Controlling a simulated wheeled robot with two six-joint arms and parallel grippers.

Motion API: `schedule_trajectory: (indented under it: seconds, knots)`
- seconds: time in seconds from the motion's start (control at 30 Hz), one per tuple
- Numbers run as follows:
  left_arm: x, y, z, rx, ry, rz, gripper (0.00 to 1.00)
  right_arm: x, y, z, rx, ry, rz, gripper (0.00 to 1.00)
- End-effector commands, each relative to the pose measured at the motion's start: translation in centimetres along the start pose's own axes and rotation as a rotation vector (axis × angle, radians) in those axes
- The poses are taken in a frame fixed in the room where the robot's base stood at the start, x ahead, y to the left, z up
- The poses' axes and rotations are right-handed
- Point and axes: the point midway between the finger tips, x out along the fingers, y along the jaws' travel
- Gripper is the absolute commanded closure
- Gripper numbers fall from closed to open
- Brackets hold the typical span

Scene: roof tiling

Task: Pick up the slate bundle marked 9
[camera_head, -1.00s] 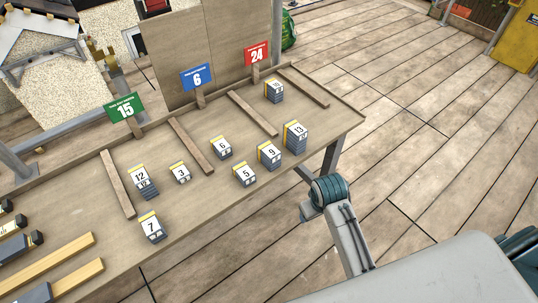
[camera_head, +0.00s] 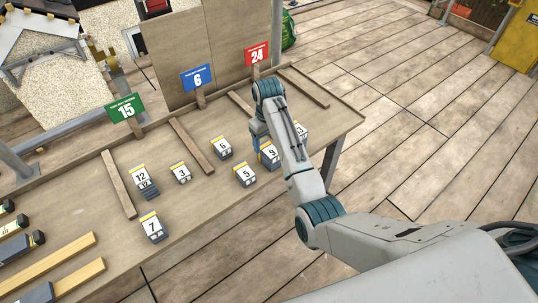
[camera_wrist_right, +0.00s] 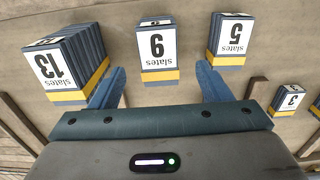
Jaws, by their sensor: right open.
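The slate bundle marked 9 (camera_head: 269,154) lies on the wooden table with a white label and yellow band. My right arm partly covers it in the head view. In the right wrist view the bundle marked 9 (camera_wrist_right: 158,47) appears upside down, centred in the gap between the fingers. My right gripper (camera_wrist_right: 161,78) is open and empty, its blue fingers to either side of that gap. In the head view the gripper (camera_head: 259,137) is above the table beside the bundle. I cannot tell its exact height. My left gripper is not in view.
Bundle 13 (camera_wrist_right: 62,65) and bundle 5 (camera_wrist_right: 231,37) flank bundle 9. Bundles 6 (camera_head: 222,148), 3 (camera_head: 181,173), 12 (camera_head: 142,178) and 7 (camera_head: 152,228) stand further left. Wooden strips divide the table below signs 15 (camera_head: 124,108), 6 (camera_head: 197,78) and 24 (camera_head: 256,54).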

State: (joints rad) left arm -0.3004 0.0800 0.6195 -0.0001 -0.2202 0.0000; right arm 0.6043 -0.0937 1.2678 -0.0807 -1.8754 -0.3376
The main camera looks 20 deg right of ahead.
Motion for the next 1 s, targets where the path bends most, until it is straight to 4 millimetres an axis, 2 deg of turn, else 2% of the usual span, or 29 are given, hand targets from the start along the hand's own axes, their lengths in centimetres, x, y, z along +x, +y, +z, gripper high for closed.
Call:
schedule_trajectory:
  seconds: [0.13,0.37,0.5,0.6,0.7,0.93,1.0]
  knots:
    - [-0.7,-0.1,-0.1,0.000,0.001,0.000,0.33,2.1,0.0,0.1,0.000,-0.002,0.000,0.29]
    - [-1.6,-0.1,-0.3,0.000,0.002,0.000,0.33,3.8,0.0,0.2,0.001,-0.001,0.000,0.29]
    - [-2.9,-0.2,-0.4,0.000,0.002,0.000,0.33,5.9,0.1,0.5,0.001,-0.004,-0.001,0.29]
    - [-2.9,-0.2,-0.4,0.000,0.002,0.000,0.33,7.4,0.1,0.4,0.001,-0.001,0.000,0.29]
    - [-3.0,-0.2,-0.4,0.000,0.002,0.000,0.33,8.1,0.1,0.4,0.001,0.001,0.001,0.29]
    - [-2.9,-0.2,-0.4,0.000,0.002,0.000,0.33,8.3,0.1,0.4,0.001,0.003,0.001,0.29]
    - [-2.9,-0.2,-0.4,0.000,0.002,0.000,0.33,8.3,0.1,0.4,0.001,0.002,0.001,0.43]
